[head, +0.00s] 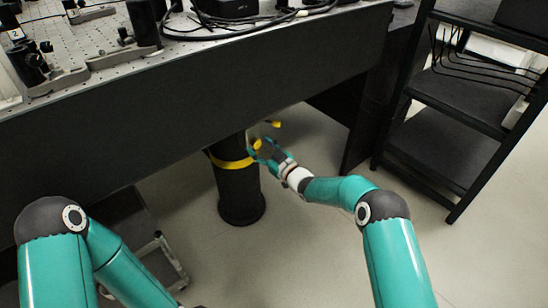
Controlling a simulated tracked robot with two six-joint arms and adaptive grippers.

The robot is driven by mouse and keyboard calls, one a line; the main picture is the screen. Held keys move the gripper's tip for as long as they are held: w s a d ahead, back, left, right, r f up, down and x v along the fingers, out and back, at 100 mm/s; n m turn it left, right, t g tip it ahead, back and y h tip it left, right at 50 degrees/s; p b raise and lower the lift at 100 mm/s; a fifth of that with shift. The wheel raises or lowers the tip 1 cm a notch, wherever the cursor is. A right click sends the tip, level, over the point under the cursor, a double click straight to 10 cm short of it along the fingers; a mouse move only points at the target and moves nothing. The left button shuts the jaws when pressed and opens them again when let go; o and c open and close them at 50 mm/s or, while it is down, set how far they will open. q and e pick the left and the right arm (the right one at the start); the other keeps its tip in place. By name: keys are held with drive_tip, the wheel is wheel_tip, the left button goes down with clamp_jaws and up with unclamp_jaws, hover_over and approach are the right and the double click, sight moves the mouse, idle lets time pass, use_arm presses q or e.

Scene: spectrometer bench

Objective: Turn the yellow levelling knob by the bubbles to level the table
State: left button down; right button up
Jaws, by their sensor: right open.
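A black round leg (239,193) stands under the optical table (190,98), with a yellow band (234,163) around its upper part. A small yellow knob-like piece (257,144) shows beside the leg, right at the fingers of my right gripper (261,150). A second yellow piece (274,123) sticks out just above and behind the gripper. My right gripper is open; whether its fingers touch the knob is too small to tell. My left arm hangs at the lower left and its gripper is out of view. No bubble level can be made out.
Optical mounts (142,25) and black cables (235,20) lie on the tabletop. The table's edge overhangs the leg. A black shelf rack (460,105) stands at the right. A low metal-framed cart (170,262) is at the lower left. The floor right of the leg is clear.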

drive_tip(key=v, duration=1.1)
drive_tip(key=shift+s+d, duration=0.15)
drive_tip(key=shift+s, duration=0.05)
drive_tip(key=s+d+f+m+g+h, duration=0.2)
drive_tip(key=s+f+m+g+h, duration=0.15)
drive_tip(key=s+f, duration=0.5)
drive_tip(key=s+d+f+m+g+h, duration=0.2)
drive_tip(key=s+d+f+m+g, duration=0.15)
drive_tip(key=s+f, duration=0.5)
drive_tip(key=s+f+m+g+h, duration=0.1)
drive_tip(key=s+f+m+g, duration=0.15)
drive_tip(key=s, duration=0.75)
drive_tip(key=s+f+m+g, duration=0.2)
drive_tip(key=s+g, duration=0.2)
drive_tip(key=s, duration=0.7)
wheel_tip(320, 180, up, 36)
drive_tip(key=p, duration=3.6)
drive_tip(key=shift+a+f, duration=0.25)
drive_tip(key=shift+g, duration=0.25)
